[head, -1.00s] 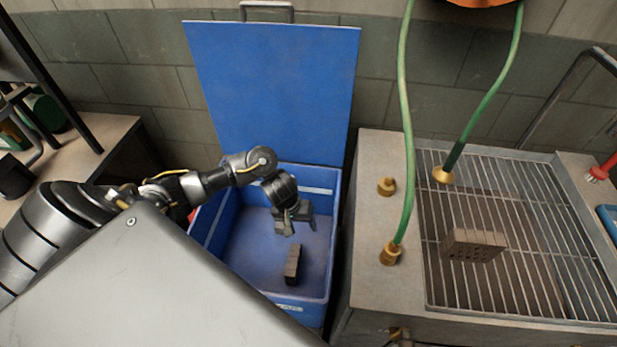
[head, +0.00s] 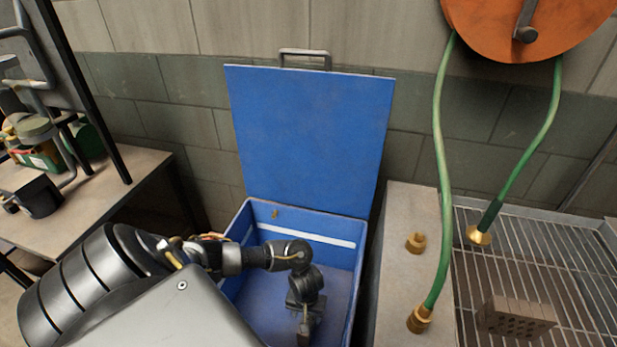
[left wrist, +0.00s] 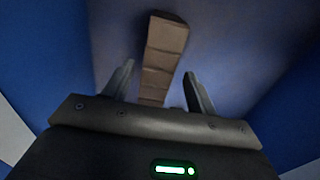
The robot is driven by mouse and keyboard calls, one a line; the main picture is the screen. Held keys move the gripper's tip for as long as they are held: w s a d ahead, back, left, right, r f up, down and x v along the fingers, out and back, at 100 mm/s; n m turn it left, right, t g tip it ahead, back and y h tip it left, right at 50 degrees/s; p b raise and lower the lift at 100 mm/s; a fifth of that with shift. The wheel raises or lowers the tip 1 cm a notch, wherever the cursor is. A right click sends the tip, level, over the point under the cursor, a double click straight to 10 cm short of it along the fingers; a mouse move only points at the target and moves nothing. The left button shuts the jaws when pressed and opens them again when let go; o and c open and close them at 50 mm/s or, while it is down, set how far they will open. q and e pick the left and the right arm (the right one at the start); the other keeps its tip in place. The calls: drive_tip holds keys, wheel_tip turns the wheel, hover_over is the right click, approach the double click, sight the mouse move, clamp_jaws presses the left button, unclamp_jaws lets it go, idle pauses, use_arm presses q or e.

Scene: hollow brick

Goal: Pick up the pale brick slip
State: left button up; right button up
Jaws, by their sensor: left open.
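The brick slip (left wrist: 163,50) is a narrow, dull brown bar with crosswise lines, lying on the blue floor of the bin. In the left wrist view it runs from the top middle down between my fingers. My left gripper (left wrist: 159,75) is open, with one finger on each side of the slip's near part and gaps between. In the head view my left gripper (head: 304,308) points down inside the blue bin (head: 353,262), and it largely hides the slip there. Whether the fingers reach down to the slip's level is unclear. My right gripper is not in view.
The bin's blue lid (head: 310,140) stands open against the wall. Bin walls surround my left gripper closely. To the right are a metal grate (head: 560,270) with a perforated brick (head: 515,318) and a green hose (head: 441,200). A cluttered bench (head: 100,200) stands left.

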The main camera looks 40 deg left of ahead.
use_arm(q)
drive_tip(key=f, duration=0.1)
drive_tip(key=f+b, duration=0.1)
drive_tip(key=f, duration=0.1)
drive_tip(key=f+b, duration=0.1)
drive_tip(key=f, duration=0.1)
drive_tip(key=shift+d+f, duration=0.1)
drive_tip(key=shift+d, duration=0.15)
drive_tip(key=c, duration=1.2)
